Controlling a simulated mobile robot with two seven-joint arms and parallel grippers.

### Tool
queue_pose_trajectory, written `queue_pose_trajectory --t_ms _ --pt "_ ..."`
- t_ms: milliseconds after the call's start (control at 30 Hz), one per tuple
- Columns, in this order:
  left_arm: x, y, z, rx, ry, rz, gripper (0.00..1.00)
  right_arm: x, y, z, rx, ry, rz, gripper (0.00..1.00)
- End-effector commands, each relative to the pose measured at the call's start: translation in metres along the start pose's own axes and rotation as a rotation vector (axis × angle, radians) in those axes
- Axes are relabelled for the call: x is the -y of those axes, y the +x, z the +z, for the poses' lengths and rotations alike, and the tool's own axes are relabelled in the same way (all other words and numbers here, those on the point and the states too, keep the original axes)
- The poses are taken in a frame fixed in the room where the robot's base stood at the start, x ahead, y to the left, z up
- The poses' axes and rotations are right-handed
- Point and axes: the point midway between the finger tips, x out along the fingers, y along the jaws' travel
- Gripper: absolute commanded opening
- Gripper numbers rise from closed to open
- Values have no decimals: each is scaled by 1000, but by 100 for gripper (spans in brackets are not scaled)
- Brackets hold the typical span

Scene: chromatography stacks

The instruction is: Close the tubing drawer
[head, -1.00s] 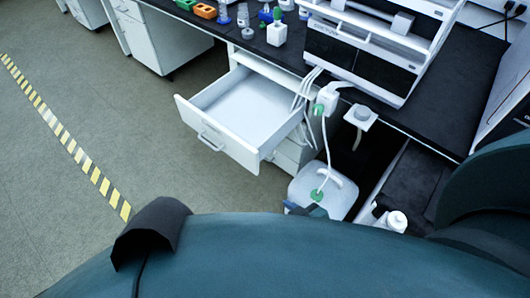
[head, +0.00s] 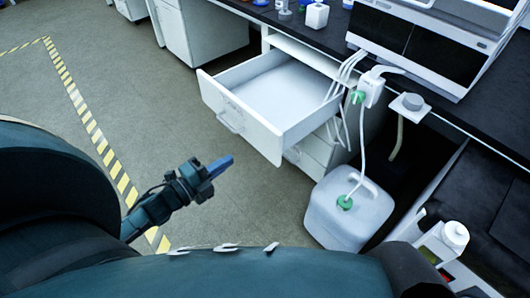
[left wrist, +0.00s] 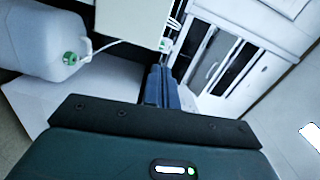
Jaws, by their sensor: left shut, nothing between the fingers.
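The tubing drawer (head: 231,118) is a white drawer pulled well out from the cabinet under the dark bench, and its inside looks empty. Its front has a bar handle (head: 229,119) facing me. White tubes hang down by its right side. My left gripper (head: 220,166) is shut and empty, in front of and below the drawer's front, apart from it in the head view. Its blue fingers also show in the left wrist view (left wrist: 161,88), pressed together. My right gripper is not in view.
A white jug (head: 347,212) with a green cap stands on the floor right of the drawer, a tube running up from it. A dark bench (head: 465,110) carries instruments. Open grey floor (head: 170,120) lies left, with a yellow-black stripe.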

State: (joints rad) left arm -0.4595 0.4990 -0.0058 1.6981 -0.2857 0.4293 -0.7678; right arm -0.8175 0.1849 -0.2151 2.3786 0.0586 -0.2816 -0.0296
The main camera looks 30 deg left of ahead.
Motion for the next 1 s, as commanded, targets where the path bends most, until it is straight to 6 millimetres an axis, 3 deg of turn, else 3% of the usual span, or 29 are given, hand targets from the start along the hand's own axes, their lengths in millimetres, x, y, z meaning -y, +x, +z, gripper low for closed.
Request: queue_pose_trajectory --t_ms 33,267,700,1000 --pt "-7 0 6 -15 48 -11 0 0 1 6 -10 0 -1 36" --pt "-1 17 9 -37 110 -30 0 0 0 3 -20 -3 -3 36" --pt "1 107 6 -35 105 -29 0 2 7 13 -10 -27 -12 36" --pt "1 138 4 -34 102 -26 0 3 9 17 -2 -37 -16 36"
